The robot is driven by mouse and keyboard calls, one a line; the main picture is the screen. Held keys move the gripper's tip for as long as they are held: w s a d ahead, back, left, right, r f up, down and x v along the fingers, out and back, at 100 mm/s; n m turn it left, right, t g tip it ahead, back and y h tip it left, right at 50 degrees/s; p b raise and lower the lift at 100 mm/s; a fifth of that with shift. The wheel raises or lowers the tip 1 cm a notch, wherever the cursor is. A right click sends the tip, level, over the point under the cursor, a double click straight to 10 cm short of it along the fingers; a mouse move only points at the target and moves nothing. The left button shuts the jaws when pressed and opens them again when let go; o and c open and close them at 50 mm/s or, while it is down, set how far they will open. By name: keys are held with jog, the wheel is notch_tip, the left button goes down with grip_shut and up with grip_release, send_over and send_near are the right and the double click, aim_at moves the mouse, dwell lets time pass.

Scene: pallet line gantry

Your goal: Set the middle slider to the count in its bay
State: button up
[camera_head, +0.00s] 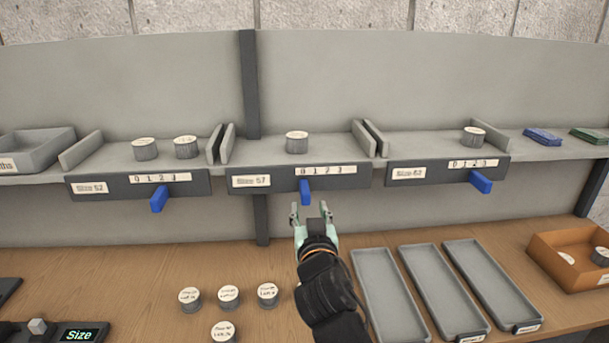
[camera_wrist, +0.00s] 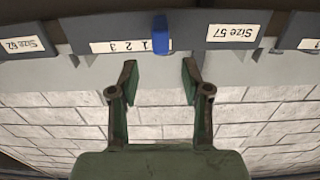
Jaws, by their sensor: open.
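The middle slider is a blue tab (camera_head: 305,192) on the dark rail (camera_head: 262,182) labelled Size 57. It stands at the 0 end of the 0–3 scale strip (camera_head: 333,170). In the wrist view the blue tab (camera_wrist: 161,33) covers the strip's end beside the 1. The bay above holds one grey can with a pale top (camera_head: 297,142). My gripper (camera_head: 309,212) is open and empty, just below the tab in the head view. In the wrist view the open jaws (camera_wrist: 159,75) are apart from the tab, which lines up with the gap between them.
The left bay holds two cans (camera_head: 185,147); the right bay holds one (camera_head: 473,137). Their blue sliders (camera_head: 158,200) (camera_head: 481,182) hang from neighbouring rails. Several cans (camera_head: 228,296) and grey trays (camera_head: 388,290) are on the wooden bench below. An orange bin (camera_head: 566,275) stands at right.

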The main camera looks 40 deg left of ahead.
aim_at(304, 185)
jog(key=shift+p+x, duration=0.9)
jog(key=shift+p, duration=1.1)
jog(key=p+x, duration=0.1)
jog(key=x, duration=0.7)
jog(key=shift+w+a+f, duration=0.1)
jog(key=shift+a, duration=0.1)
grip_shut()
